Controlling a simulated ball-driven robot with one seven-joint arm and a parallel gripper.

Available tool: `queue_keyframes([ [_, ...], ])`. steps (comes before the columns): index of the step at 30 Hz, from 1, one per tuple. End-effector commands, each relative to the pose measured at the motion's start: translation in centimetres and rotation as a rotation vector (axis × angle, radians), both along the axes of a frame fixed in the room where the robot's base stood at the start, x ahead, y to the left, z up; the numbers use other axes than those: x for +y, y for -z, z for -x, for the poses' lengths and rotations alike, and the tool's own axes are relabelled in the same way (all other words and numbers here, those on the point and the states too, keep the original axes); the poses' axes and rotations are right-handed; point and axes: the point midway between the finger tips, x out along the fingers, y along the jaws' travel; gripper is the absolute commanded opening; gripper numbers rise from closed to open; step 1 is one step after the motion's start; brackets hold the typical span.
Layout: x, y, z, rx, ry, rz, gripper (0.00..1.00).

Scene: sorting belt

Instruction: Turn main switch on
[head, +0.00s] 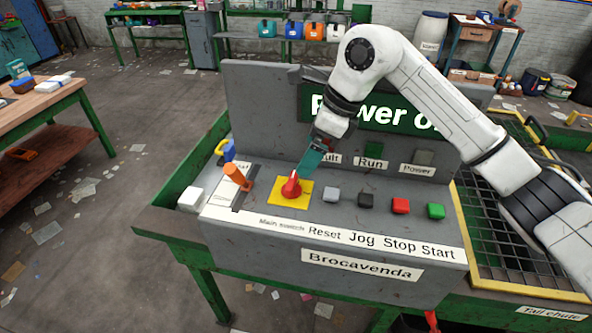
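The main switch (291,186) is a red rotary knob on a yellow square plate, on the sloped grey control panel (330,262) labelled "Brocavenda". A "Main switch" label (281,225) lies below it. My gripper (301,172) points down at the knob from above right, its teal fingers at or just over the knob's top. I cannot tell whether they touch or grip it. Only one finger side shows clearly, so the opening is hidden. The green display (375,108) reads "Power o", the rest hidden behind my arm.
An orange-handled lever (238,177) stands close left of the switch. Grey, black, red (400,205) and green (435,210) buttons sit to its right. The panel's upright back rises behind. A yellow-framed mesh (505,225) lies right, a wooden-topped table (40,105) far left.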

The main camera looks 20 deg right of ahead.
Motion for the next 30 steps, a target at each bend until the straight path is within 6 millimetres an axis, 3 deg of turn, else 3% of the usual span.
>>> queue_keyframes([
  [15,2.7,7.6,-1.9,0.001,0.000,-0.004,0.96],
  [29,3.0,8.8,-2.1,-0.001,-0.001,-0.003,0.96],
  [30,3.0,8.8,-2.1,-0.001,-0.001,-0.003,0.92],
])
